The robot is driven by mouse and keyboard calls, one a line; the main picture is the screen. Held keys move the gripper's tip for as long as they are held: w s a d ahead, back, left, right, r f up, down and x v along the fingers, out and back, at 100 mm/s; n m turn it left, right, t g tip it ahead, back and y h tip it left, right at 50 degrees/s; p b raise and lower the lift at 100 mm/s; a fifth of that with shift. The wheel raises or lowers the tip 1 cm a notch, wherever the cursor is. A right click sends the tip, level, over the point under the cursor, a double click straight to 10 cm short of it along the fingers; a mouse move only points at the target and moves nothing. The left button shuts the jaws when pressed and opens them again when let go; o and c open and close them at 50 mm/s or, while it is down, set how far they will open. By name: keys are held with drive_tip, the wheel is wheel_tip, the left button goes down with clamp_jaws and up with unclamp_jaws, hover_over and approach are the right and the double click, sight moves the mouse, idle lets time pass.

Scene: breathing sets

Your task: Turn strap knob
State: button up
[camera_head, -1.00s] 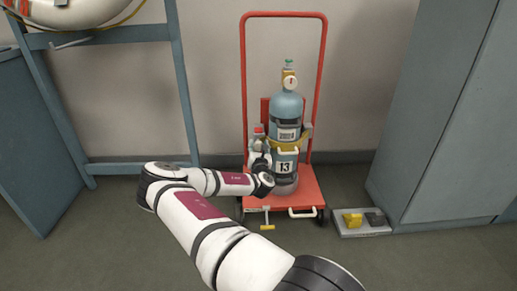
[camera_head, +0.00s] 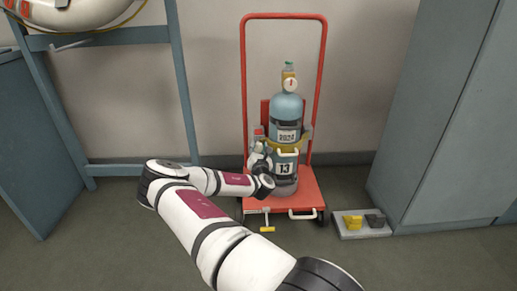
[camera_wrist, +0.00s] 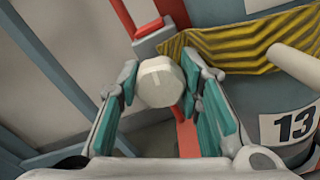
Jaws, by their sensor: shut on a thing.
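The strap knob (camera_wrist: 160,82), a pale faceted knob, sits between the two teal-padded fingers of my gripper (camera_wrist: 160,88) in the wrist view. My gripper is shut on it. A yellow striped strap (camera_wrist: 245,45) runs from beside the knob around the blue cylinder (camera_wrist: 258,103) marked 13. In the head view my gripper (camera_head: 260,154) is at the left side of the cylinder (camera_head: 287,106), and the strap (camera_head: 303,143) shows at its right side. The cylinder stands upright on a red cart (camera_head: 309,188). The knob is hard to make out in the head view.
The cart's tall red handle frame (camera_head: 243,80) rises behind the cylinder. A blue rack (camera_head: 184,90) stands left, and a grey-blue cabinet (camera_head: 435,120) stands right. A low tray (camera_head: 350,233) with yellow and dark blocks lies by the cabinet. Floor in front is clear.

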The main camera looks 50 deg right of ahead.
drive_tip(key=m, duration=0.4)
drive_tip(key=shift+m, duration=0.3)
drive_tip(key=m, duration=0.4)
drive_tip(key=shift+m, duration=0.3)
drive_tip(key=m, duration=0.3)
drive_tip(key=shift+m, duration=0.3)
drive_tip(key=m, duration=0.4)
drive_tip(key=shift+m, duration=0.3)
drive_tip(key=m, duration=0.4)
drive_tip(key=shift+m, duration=0.3)
drive_tip(key=m, duration=0.8)
drive_tip(key=shift+m, duration=0.4)
drive_tip(key=shift+f+m, duration=0.1)
drive_tip(key=shift+m, duration=1.6)
drive_tip(key=shift+a, duration=0.1)
